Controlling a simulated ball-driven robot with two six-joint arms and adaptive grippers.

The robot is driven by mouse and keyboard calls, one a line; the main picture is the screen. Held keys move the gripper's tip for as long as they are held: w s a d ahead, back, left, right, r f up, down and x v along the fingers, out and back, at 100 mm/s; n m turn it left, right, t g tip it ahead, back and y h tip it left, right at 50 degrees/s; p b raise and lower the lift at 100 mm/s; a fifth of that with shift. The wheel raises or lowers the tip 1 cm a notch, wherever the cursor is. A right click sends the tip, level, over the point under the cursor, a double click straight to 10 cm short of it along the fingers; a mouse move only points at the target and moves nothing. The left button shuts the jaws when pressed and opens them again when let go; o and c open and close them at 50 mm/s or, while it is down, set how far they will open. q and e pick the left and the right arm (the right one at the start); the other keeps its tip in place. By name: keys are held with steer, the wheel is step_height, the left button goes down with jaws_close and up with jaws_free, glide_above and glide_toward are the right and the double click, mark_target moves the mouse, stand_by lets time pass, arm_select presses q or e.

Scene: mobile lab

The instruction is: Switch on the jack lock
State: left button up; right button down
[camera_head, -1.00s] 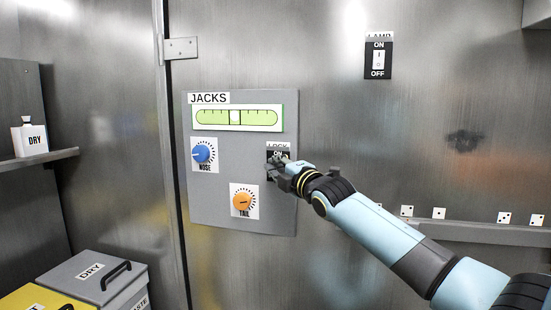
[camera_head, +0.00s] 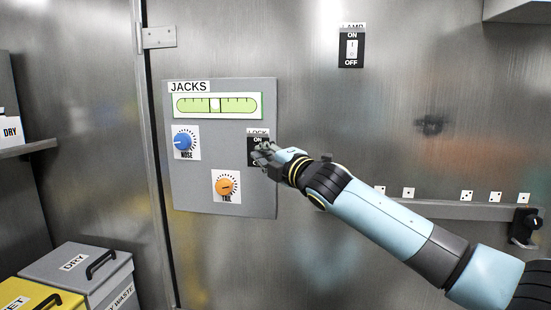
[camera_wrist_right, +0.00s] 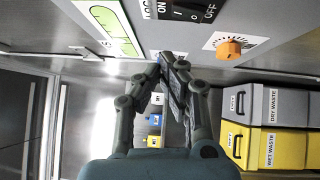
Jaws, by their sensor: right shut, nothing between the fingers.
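The lock switch (camera_head: 256,140) is a black plate with a LOCK label on the right side of the grey JACKS panel (camera_head: 220,108). Its ON word shows in the head view; its lower part is hidden by my right gripper (camera_head: 262,155). The lock switch also shows at the top of the wrist view (camera_wrist_right: 186,11), with ON and OFF words; I cannot tell which way its rocker is set. The right gripper is shut and empty, its fingertips (camera_wrist_right: 168,62) together near the switch. Contact is not clear. My left gripper is not in view.
The panel also carries a green level gauge (camera_head: 217,105), a blue NOSE knob (camera_head: 184,141) and an orange TAIL knob (camera_head: 226,186). A LAMP switch (camera_head: 351,48) is up on the wall. Grey (camera_head: 60,264) and yellow (camera_head: 38,296) waste bins stand at lower left.

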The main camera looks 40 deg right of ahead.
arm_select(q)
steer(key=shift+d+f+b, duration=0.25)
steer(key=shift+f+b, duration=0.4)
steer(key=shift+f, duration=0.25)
arm_select(e)
steer(key=s, duration=0.3)
steer(key=s+r, duration=0.1)
steer(key=s, duration=0.1)
steer(key=shift+s+a, duration=0.15)
steer(key=shift+a, duration=0.25)
steer(key=shift+f, duration=0.1)
